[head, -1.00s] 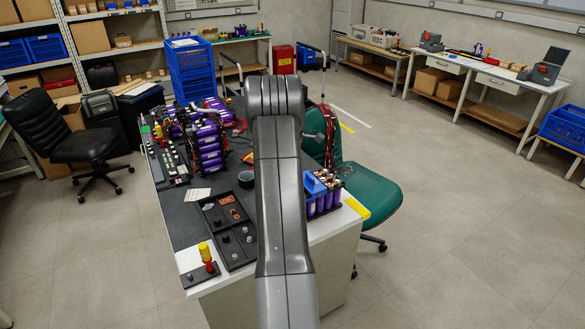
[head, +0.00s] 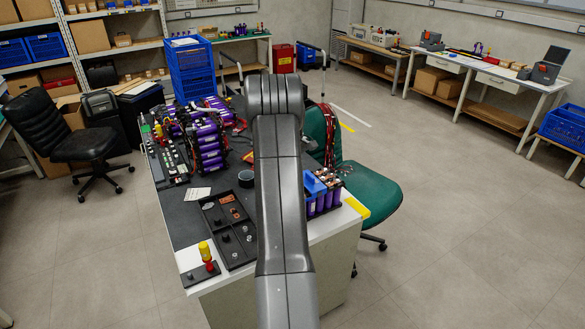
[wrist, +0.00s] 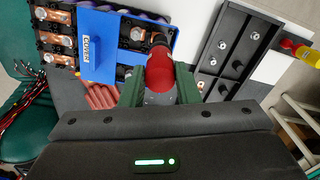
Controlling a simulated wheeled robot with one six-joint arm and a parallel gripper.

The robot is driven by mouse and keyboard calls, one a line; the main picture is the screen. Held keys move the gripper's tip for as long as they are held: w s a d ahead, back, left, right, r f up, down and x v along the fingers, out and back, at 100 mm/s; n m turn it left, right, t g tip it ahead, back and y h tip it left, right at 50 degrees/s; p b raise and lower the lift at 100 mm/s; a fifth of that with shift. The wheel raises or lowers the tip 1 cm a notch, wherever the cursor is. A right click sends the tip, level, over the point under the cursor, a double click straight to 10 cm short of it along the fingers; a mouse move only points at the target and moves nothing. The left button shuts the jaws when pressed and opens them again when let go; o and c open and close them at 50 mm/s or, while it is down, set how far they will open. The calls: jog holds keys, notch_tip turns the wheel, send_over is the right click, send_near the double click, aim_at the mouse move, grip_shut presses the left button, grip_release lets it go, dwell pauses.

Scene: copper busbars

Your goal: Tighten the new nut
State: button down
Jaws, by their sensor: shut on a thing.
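My gripper (wrist: 160,88) has green fingers shut on a red-handled driver (wrist: 160,72) with a dark end. In the wrist view the driver reaches over the battery module, beside a blue cover (wrist: 110,42) with a label on it. Copper busbars (wrist: 55,38) show on the module left of the cover. A small round metal piece (wrist: 137,33) shows in a dark opening of the cover; I cannot tell if it is the new nut. The driver's tip contact is hidden. In the head view my arm hides the gripper, and the blue cover (head: 314,185) shows beside it.
A black parts tray (head: 228,235) with small metal pieces lies left of my arm. Purple cells (head: 207,145) crowd the back of the bench. A green chair (head: 365,190) stands close on the right.

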jog(key=shift+m, duration=0.5)
jog(key=m, duration=0.5)
jog(key=shift+f, duration=0.1)
jog(key=shift+m, duration=0.6)
jog(key=m, duration=0.6)
jog(key=shift+f, duration=0.1)
jog(key=shift+m, duration=0.3)
